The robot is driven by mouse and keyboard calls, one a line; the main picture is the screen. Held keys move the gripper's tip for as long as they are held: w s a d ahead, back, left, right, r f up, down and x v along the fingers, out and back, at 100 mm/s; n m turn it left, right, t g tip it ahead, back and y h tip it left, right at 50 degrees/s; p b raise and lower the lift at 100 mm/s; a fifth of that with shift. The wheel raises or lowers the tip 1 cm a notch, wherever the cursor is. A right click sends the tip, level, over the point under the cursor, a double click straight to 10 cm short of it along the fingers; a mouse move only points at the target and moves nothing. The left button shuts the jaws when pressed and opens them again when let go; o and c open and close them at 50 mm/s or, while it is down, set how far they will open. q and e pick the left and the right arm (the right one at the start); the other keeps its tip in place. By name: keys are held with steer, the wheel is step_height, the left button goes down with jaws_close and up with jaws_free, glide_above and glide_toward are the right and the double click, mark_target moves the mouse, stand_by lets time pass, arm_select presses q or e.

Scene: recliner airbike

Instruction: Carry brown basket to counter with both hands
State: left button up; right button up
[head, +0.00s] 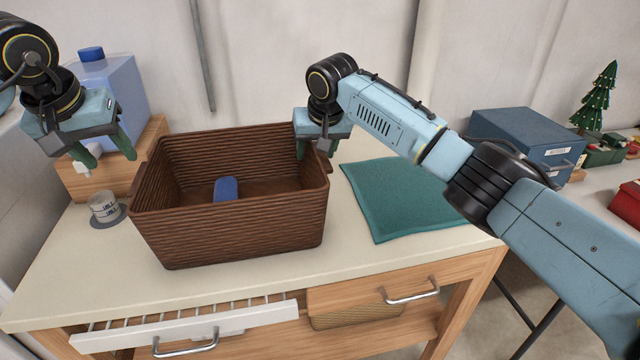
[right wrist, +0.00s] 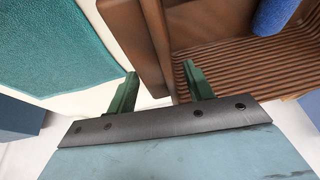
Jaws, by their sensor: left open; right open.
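The brown basket (head: 235,232) stands upright on the pale counter (head: 400,262), with a blue object (head: 227,189) lying inside on its floor. My left gripper (head: 107,150) is open and empty, above and to the left of the basket, apart from it. My right gripper (head: 315,148) is open at the basket's right rim. In the right wrist view, the basket's end wall (right wrist: 158,45) lies ahead of the two green fingers (right wrist: 160,88), one toward its outer side and one over the ribbed inside. I cannot tell whether they touch it.
A teal cloth (head: 400,200) lies right of the basket. A small white cup (head: 104,207) on a dark saucer and a blue jug (head: 115,85) stand left. A partly open drawer (head: 190,330) is below the counter front. A blue box (head: 525,140) stands at right.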

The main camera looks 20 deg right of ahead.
steer(key=v, duration=1.1)
steer(key=shift+r, duration=0.3)
